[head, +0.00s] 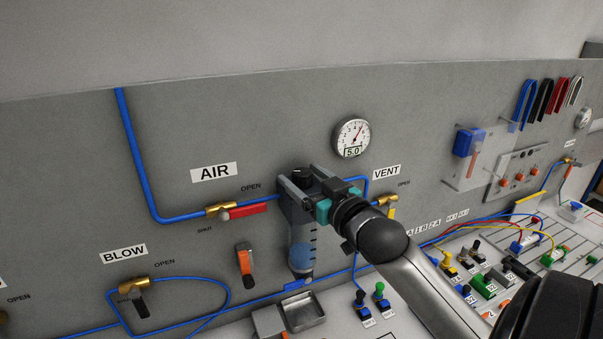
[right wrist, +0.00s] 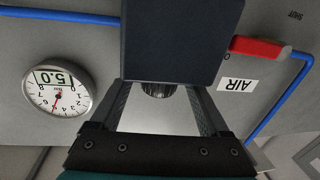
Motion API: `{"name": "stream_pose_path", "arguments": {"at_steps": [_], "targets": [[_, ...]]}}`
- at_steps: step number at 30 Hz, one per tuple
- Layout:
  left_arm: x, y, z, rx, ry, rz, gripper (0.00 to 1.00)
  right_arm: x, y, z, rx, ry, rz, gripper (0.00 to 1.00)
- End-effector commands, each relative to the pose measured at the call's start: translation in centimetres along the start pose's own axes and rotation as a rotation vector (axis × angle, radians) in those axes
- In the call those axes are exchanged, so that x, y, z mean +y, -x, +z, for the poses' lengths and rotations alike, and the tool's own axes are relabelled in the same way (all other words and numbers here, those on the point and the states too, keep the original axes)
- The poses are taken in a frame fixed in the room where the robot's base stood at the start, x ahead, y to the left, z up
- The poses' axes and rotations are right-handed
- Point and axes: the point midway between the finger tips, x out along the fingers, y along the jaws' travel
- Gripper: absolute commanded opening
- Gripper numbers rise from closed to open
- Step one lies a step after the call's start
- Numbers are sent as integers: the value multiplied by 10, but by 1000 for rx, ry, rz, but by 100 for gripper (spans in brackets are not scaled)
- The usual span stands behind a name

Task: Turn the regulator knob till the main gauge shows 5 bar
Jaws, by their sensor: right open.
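The main gauge (head: 352,137) is on the grey panel above and right of the regulator. Its digital window reads 5.0, and it also shows in the right wrist view (right wrist: 58,87), upside down, with 5.0 again. The dark regulator knob (head: 300,172) tops the regulator with its clear bowl (head: 302,247). My right gripper (head: 296,175) is open, with its fingers on either side of the knob. In the right wrist view the ribbed knob (right wrist: 157,90) shows between the fingers, partly hidden by a dark block; contact cannot be told. My left gripper is not in view.
A red-handled AIR valve (head: 245,211) is left of the regulator, on the blue pipe. A yellow-handled VENT valve (head: 386,203) is close on the right, near my wrist. A metal tray (head: 303,313) stands below. The panel above the regulator is clear.

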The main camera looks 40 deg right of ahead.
Motion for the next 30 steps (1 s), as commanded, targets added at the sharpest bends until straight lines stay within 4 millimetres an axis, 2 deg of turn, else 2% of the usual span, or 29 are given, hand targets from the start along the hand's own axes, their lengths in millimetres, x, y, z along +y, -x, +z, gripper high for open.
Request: {"name": "stream_pose_path", "arguments": {"at_steps": [4,14,30], "targets": [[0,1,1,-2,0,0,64,0,-8,0,1,2,0,80],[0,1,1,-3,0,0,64,0,-9,0,0,2,0,78],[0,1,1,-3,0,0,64,0,-9,0,0,2,0,18]]}}
